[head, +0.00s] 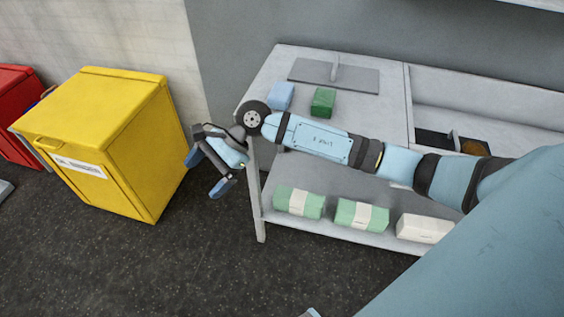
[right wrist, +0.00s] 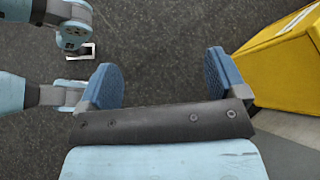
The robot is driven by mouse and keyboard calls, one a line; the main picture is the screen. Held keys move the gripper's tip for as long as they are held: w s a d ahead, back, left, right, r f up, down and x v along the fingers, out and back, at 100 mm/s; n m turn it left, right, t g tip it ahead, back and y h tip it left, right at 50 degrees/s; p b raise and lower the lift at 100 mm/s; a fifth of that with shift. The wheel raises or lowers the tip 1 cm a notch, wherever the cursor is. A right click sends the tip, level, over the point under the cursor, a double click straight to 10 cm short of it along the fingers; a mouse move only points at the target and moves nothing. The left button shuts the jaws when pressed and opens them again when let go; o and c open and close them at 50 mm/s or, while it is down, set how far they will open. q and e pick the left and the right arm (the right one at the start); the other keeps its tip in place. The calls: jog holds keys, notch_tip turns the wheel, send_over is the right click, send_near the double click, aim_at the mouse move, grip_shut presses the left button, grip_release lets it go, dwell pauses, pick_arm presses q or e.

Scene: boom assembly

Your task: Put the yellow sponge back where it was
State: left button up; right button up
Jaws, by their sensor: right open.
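No yellow sponge can be made out in either view. A blue block (head: 281,96) and a green block (head: 323,102), both sponge-like, lie on the grey workbench top (head: 264,82). My right gripper (head: 208,172) is open and empty, past the bench's left end, between it and the yellow bin. In the right wrist view its two blue fingers (right wrist: 163,80) stand wide apart with only dark floor between them.
The yellow bin (head: 105,150) stands left of the bench, with a red bin (head: 15,105) beyond it. A grey plate with an upright tab (head: 308,72) lies on the bench. Wrapped packs (head: 298,202) sit on the lower shelf. The floor (head: 150,270) in front is clear.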

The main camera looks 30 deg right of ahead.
jog(key=s+a+r+m+t+y, duration=0.3)
jog(key=s+a+m+y, duration=0.3)
jog(key=m, duration=0.3)
jog(key=s+d+f+n+t+h, duration=0.2)
jog(key=d+f+n+t+h, duration=0.35)
jog(key=n, duration=1.25)
jog(key=s+d+f+n+t+h, duration=0.2)
jog(key=d+f+n+t+h, duration=0.4)
jog(key=n, duration=1.1)
jog(key=s+d+f+m+g+h, duration=0.15)
jog(key=s+f+m+g, duration=0.25)
jog(key=s+f+m, duration=0.55)
pick_arm(q)
notch_tip(320, 180, up, 15)
jog(key=a+p, duration=0.1)
jog(key=p, duration=1.6)
jog(key=shift+s+a+f+m+p, duration=0.25)
jog(key=shift+s+m+p, duration=0.1)
jog(key=shift+s, duration=0.1)
pick_arm(e)
notch_tip(320, 180, up, 14)
jog(key=s+n, duration=0.1)
jog(key=shift+d, duration=0.45)
jog(key=shift+n+t, duration=0.25)
